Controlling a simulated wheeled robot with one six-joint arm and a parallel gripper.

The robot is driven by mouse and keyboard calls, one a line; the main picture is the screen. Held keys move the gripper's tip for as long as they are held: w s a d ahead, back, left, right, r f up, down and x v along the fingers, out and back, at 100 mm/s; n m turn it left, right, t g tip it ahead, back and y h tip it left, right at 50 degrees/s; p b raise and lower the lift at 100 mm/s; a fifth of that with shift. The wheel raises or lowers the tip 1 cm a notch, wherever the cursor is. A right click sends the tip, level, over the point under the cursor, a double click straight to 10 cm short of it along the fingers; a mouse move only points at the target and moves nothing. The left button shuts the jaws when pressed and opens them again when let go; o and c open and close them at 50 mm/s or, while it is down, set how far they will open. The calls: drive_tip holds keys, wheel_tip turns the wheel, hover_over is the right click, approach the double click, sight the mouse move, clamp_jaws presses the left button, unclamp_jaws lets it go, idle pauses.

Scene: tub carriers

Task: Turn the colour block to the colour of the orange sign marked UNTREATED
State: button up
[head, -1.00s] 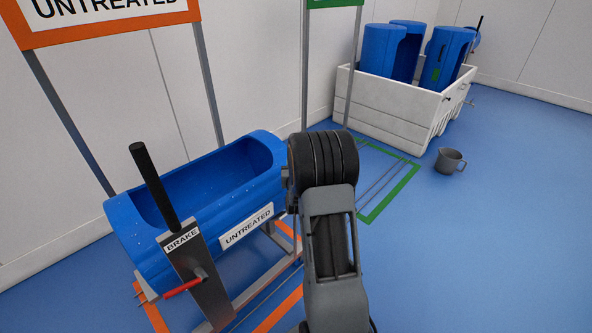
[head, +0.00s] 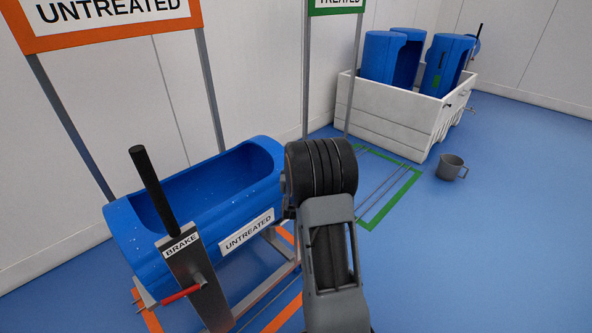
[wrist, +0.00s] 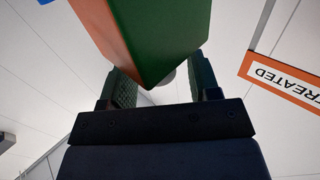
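The colour block (wrist: 155,35) is large in the top middle of the wrist view, with a narrow orange face on the left and a wider green face on the right. Its lower corner points down between the fingers of my gripper (wrist: 160,85). The fingers stand wide apart on either side; I cannot tell whether they touch the block. The orange sign marked UNTREATED (head: 112,14) stands on grey posts at the upper left of the head view. Part of it also shows at the right of the wrist view (wrist: 284,80). In the head view my gripper and the block cannot be seen.
A blue tub (head: 125,230) labelled UNTREATED lies in a stand with a black-handled brake lever (head: 155,190). A green-framed TREATED sign (head: 338,5) stands beyond it. A white crate (head: 385,125) holds blue tubs. A grey mug (head: 450,167) sits on the open blue floor.

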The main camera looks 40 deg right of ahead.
drive_tip(key=shift+s, duration=0.1)
drive_tip(key=p+v, duration=0.8)
drive_tip(key=v, duration=0.5)
drive_tip(key=shift+s+a+p, duration=0.2)
drive_tip(key=shift+p, duration=0.2)
idle(0.5)
